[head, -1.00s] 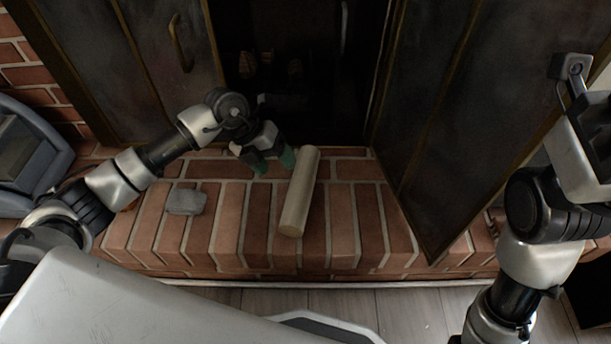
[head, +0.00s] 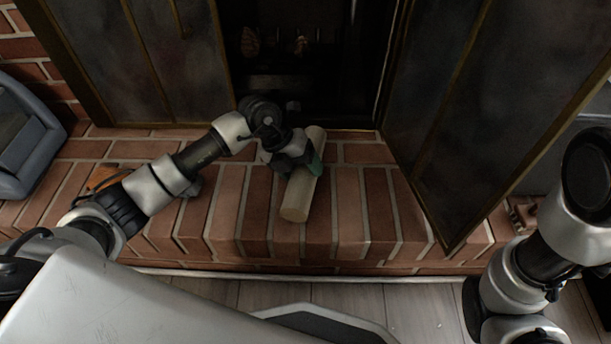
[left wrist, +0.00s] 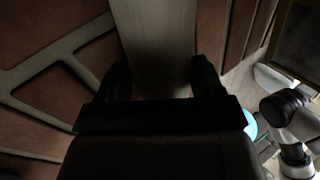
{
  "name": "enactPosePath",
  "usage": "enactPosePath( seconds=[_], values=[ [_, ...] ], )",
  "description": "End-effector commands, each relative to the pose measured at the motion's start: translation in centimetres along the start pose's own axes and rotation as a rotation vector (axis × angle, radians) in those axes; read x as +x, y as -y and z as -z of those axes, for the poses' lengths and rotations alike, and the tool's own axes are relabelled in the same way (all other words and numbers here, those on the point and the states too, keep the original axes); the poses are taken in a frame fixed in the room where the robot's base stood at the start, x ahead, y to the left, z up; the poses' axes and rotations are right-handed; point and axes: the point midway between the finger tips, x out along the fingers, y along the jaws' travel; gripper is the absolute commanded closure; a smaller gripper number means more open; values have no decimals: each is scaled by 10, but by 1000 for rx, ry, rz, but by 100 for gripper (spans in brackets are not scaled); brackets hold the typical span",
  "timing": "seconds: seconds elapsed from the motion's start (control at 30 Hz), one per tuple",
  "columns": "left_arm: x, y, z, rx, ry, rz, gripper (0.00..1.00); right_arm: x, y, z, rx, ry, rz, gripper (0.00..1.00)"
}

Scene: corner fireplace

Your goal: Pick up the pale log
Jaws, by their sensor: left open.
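The pale log (head: 301,195) lies on the brick hearth in front of the fireplace opening, its long side running away from me. My left gripper (head: 305,168) is open at the log's upper part, with a green-tipped finger showing over it. In the left wrist view the log (left wrist: 155,45) runs between the two dark fingers (left wrist: 160,85), one on each side. I cannot tell whether the fingers touch it. My right arm shows at the right edge, but its gripper is out of view.
The brick hearth (head: 345,235) is clear right of the log. An open dark metal door (head: 470,110) stands at the right, another door (head: 175,60) at the left. A blue-grey container (head: 30,140) sits at the far left. An orange item (head: 105,177) lies partly behind my left arm.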

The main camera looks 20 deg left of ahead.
Motion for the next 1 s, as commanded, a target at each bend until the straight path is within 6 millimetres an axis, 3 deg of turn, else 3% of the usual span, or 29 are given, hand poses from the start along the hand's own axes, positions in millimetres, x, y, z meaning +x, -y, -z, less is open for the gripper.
enactPosePath(
  seconds=[0.23, 0.53, 1.0],
  values=[
    [1, 0, 0, -1, 0, 0, 33, 0, 0, 0, 0, 0, 0, 57],
    [1, 0, 0, -1, -1, 0, 77, 0, 0, 0, 0, -1, 1, 57],
    [-11, 7, 0, 0, 2, 2, 79, 10, -2, -4, 0, 0, 1, 57]
  ],
)
